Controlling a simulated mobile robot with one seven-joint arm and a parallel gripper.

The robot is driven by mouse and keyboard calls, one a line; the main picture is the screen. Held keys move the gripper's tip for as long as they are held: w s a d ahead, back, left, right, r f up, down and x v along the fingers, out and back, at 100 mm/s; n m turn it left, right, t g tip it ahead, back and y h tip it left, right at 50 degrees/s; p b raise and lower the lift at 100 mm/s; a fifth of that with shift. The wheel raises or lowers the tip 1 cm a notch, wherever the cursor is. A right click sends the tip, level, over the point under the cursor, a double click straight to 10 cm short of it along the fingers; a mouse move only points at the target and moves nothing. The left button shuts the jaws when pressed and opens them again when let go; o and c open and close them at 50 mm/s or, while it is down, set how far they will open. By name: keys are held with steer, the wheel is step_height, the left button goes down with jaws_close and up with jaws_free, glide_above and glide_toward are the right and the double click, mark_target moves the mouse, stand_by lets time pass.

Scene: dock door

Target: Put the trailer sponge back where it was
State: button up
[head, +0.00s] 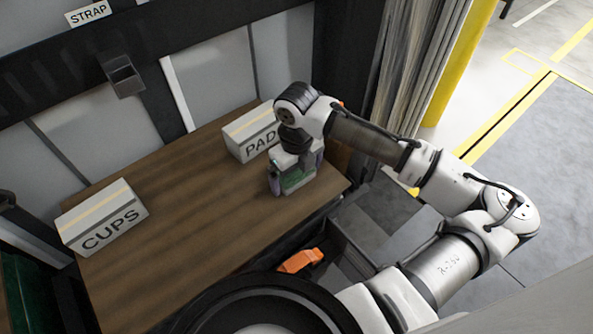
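My gripper (295,176) points down over the right end of the brown tabletop (185,225), just in front of the PAD box. A dark green block (296,181) shows between its spread fingers, low and close to the tabletop. It may be the sponge, but the view is too small to be sure. I cannot tell whether the fingers press on it or whether it touches the tabletop. No other sponge is clearly visible.
A box marked CUPS (102,222) stands at the tabletop's left end. A box reading PAD (251,136) is partly hidden by my arm. An orange object (301,260) lies in a grey open bin (346,250) below the front edge. The tabletop's middle is clear.

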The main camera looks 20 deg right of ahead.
mark_target(297, 173)
step_height(297, 173, up, 12)
steer(key=shift+r, duration=0.2)
stand_by(0.4)
stand_by(0.4)
